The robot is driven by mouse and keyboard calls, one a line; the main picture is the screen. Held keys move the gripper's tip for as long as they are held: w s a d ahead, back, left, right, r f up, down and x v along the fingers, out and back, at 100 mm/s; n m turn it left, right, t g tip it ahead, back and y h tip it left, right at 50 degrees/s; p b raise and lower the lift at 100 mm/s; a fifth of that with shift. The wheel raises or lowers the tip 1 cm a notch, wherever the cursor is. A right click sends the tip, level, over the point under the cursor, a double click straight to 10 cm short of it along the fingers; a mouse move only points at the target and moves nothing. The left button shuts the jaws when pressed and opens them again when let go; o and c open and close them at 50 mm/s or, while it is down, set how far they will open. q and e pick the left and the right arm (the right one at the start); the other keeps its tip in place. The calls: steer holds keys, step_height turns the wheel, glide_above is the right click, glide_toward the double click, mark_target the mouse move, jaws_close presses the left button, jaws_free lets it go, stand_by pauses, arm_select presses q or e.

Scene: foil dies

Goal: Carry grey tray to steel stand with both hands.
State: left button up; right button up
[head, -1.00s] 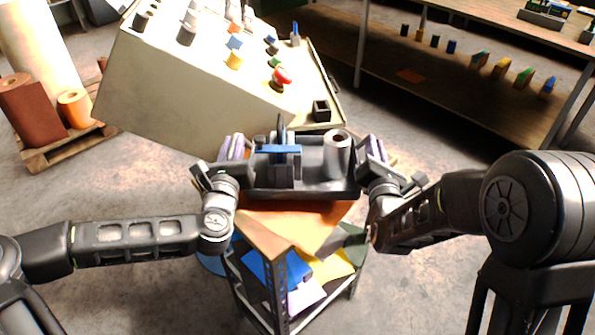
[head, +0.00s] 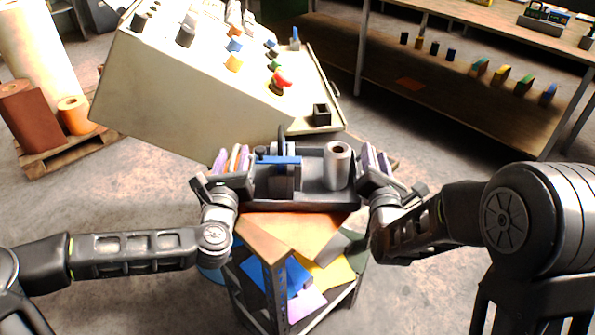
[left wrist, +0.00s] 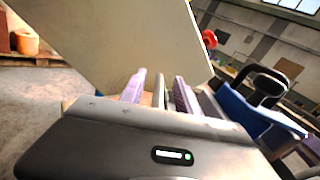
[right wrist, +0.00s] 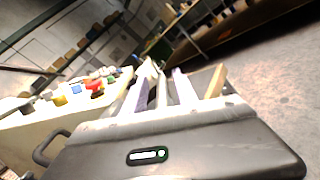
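The grey tray (head: 305,201) is level between my two grippers, above a metal-framed stand (head: 276,285) with an orange-brown top (head: 270,238). I cannot tell the gap beneath it, or whether this is the steel stand. My right gripper (head: 374,162) is shut on the right end, fingers flanking a thin edge (right wrist: 161,88).
A beige control console (head: 185,95) with a red button stands just behind the tray. A shelf bench (head: 430,100) is at the back right. A pallet with rolls (head: 65,150) is at the left. Bare floor lies on both sides of the stand.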

arm_select(q)
steer(key=s, duration=0.7)
arm_select(e)
steer(key=shift+s, duration=0.1)
steer(key=s, duration=0.7)
steer(key=shift+s, duration=0.15)
stand_by(0.4)
